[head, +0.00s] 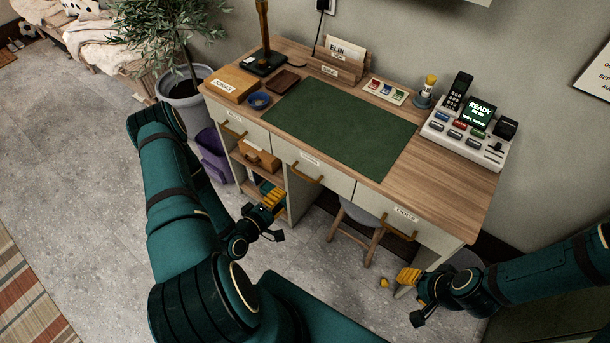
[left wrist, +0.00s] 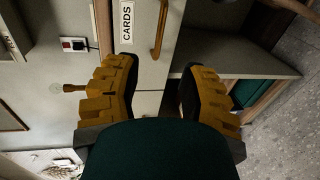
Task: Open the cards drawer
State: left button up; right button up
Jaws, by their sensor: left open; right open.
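The cards drawer (head: 328,181) is the middle drawer of the wooden desk and looks shut. Its gold bar handle (head: 307,179) hangs on the pale front. In the left wrist view the CARDS label (left wrist: 127,21) and the handle (left wrist: 159,30) show at the top, beyond the fingertips. My left gripper (head: 276,216) is open and empty, in front of the desk, below and left of the handle and apart from it. Its two yellow-padded fingers also frame the left wrist view (left wrist: 158,78). My right gripper (head: 411,297) is open and empty below the right drawer.
Drawers with similar handles flank it: the left drawer (head: 240,129) and the right drawer (head: 408,226). Open shelves stand under the left one. A stool (head: 357,238) is under the desk. A potted plant (head: 186,88) and purple bin (head: 211,154) stand left.

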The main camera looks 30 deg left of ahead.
aim_at(305, 176)
pick_arm(q)
jog(key=b+x, duration=0.1)
jog(key=x, duration=1.2)
jog(key=shift+w+f+b, duration=0.1)
jog(key=shift+b, duration=0.2)
grip_shut()
